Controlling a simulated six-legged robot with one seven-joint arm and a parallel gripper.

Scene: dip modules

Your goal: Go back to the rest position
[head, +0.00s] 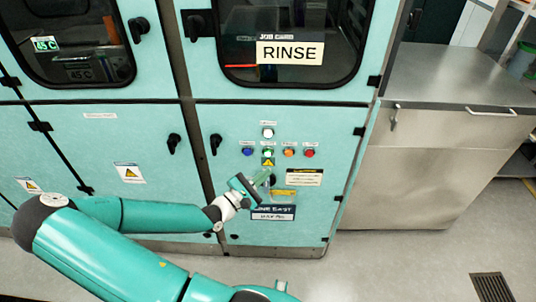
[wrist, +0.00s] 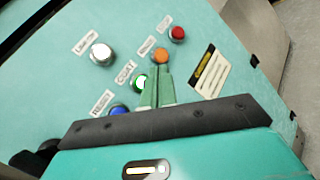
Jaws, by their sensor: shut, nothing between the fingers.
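My gripper (head: 264,179) is in front of the lower teal cabinet door, just below its row of buttons, in the head view. In the wrist view my gripper (wrist: 157,75) has its two green fingers together, with nothing between them. The fingertips appear close to the green lit button (wrist: 138,82) and the orange button (wrist: 160,55). I cannot tell whether they touch the panel. My teal arm reaches in from the lower left of the head view.
The panel also has a white button (head: 267,132), a blue button (head: 247,151) and a red button (head: 309,153). A RINSE card (head: 290,52) is on the upper window. A steel cabinet (head: 430,150) stands at right.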

